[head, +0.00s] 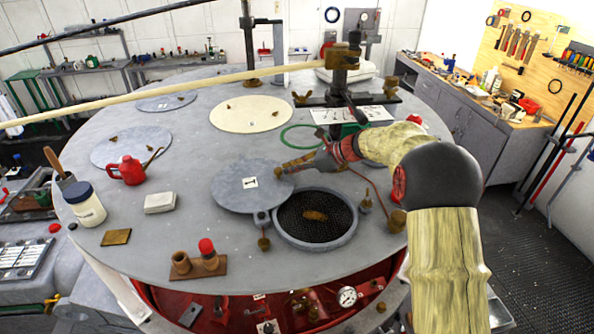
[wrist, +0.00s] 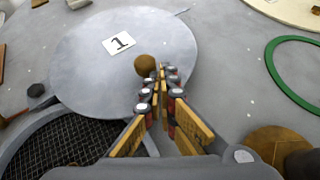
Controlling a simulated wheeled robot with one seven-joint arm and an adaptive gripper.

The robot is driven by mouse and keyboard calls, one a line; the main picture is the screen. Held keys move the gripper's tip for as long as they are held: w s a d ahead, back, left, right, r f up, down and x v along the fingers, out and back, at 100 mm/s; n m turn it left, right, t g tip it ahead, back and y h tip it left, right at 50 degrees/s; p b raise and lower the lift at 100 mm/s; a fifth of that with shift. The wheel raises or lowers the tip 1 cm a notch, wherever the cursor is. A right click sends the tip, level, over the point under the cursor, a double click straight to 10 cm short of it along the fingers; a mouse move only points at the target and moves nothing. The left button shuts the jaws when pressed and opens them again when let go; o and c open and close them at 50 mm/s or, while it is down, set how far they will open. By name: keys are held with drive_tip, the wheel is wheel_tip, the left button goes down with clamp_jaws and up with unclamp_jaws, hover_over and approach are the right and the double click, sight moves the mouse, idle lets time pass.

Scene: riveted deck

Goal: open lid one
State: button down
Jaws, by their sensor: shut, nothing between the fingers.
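Lid one (head: 236,196) is a flat grey disc with a white label "1". It lies swung to the left of a round opening (head: 292,212), leaving its dark mesh and a brown lump inside uncovered. The lid also fills the upper left of the wrist view (wrist: 90,75), where a round brown knob (wrist: 146,65) stands near its right edge. My gripper (head: 287,169) is over the lid's right edge, shut and empty. In the wrist view its fingertips (wrist: 161,76) are right beside the knob; I cannot tell if they touch it.
A green ring (head: 300,137) lies behind my gripper. A red can (head: 128,171), a white block (head: 160,203) and a jar (head: 85,206) stand left. A wooden stand with red-topped peg (head: 207,255) is in front.

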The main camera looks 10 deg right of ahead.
drive_tip(key=shift+a, duration=0.2)
idle(0.4)
drive_tip(key=v, duration=0.6)
drive_tip(key=shift+d+f, duration=0.25)
drive_tip(key=shift+d, duration=0.05)
drive_tip(key=s+d, duration=0.1)
drive_tip(key=d, duration=0.2)
drive_tip(key=s+d, duration=0.2)
drive_tip(key=d, duration=0.1)
drive_tip(key=s+d, duration=0.2)
drive_tip(key=d, duration=0.1)
drive_tip(key=shift+s, duration=0.1)
drive_tip(key=s+a+r+n+g+h, duration=0.1)
drive_tip(key=s+a+r+n+h, duration=0.25)
drive_tip(key=s, duration=0.55)
drive_tip(key=s+a+r+n+g+h, duration=0.1)
drive_tip(key=s+a+r+n, duration=0.2)
drive_tip(key=s+a+n, duration=0.35)
drive_tip(key=s+d+f+n+t+h, duration=0.1)
drive_tip(key=s+d+n+h, duration=0.15)
drive_tip(key=s+n, duration=0.7)
drive_tip(key=s+d+f+n+t+h, duration=0.1)
drive_tip(key=s+n+h, duration=0.25)
drive_tip(key=s, duration=1.15)
wheel_tip(320, 180, down, 29)
drive_tip(key=b, duration=2.9)
drive_tip(key=shift+d+n, duration=0.2)
drive_tip(key=shift+n, duration=0.2)
